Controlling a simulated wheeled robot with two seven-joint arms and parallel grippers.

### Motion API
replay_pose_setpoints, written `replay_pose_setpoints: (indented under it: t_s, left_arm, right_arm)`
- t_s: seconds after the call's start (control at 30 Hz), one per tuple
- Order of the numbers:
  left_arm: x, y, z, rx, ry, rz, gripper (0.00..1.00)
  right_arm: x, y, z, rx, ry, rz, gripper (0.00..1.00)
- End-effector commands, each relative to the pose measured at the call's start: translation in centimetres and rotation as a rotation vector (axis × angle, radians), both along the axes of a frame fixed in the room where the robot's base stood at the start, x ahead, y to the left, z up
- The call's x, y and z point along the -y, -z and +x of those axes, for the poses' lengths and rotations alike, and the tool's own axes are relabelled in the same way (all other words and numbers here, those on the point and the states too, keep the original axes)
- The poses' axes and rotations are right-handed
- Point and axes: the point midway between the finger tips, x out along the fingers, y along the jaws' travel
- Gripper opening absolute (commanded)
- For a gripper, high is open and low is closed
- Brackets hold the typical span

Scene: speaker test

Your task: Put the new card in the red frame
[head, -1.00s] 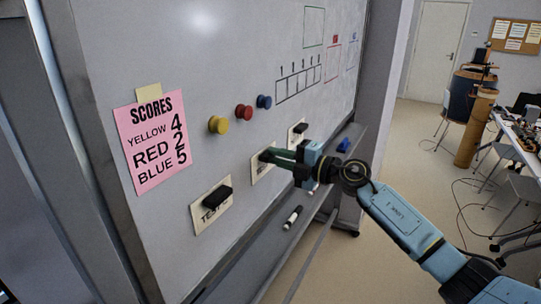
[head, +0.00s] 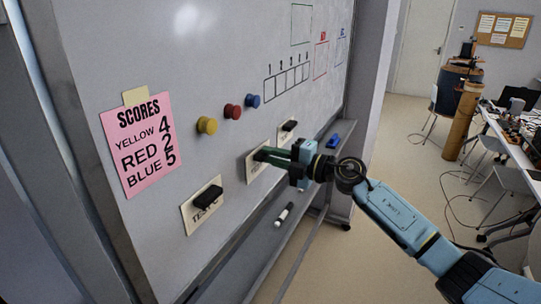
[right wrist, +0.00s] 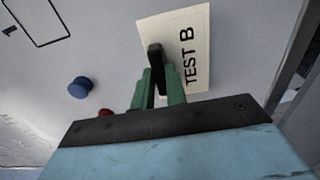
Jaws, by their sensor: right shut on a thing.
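My right gripper (head: 268,155) has its green fingers shut on the black handle (right wrist: 155,62) of a pale card reading TEST B (right wrist: 195,50). This card (head: 253,166) is the middle of three cards along the lower whiteboard. I cannot tell whether it touches the board. The left card (head: 188,222) and the right card (head: 283,140) also carry black handles. The red frame (head: 321,62) is drawn higher and farther right on the board. Which card is the new one is not clear. My left gripper is out of view.
Yellow (head: 207,125), red (head: 232,111) and blue (head: 253,101) knobs stick out above the cards. A pink score sheet (head: 138,145) hangs at left. Black-outlined boxes (head: 287,80) lie above the cards.

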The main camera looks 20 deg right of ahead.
Motion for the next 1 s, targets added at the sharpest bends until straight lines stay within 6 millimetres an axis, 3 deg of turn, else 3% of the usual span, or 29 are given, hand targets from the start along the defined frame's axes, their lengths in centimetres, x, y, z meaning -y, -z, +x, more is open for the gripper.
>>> replay_pose_setpoints:
  t_s: [1.0]
  left_arm:
    - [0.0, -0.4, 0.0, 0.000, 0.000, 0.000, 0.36]
  right_arm:
    - [1.9, 0.0, -2.4, -0.001, 0.000, -0.001, 0.00]
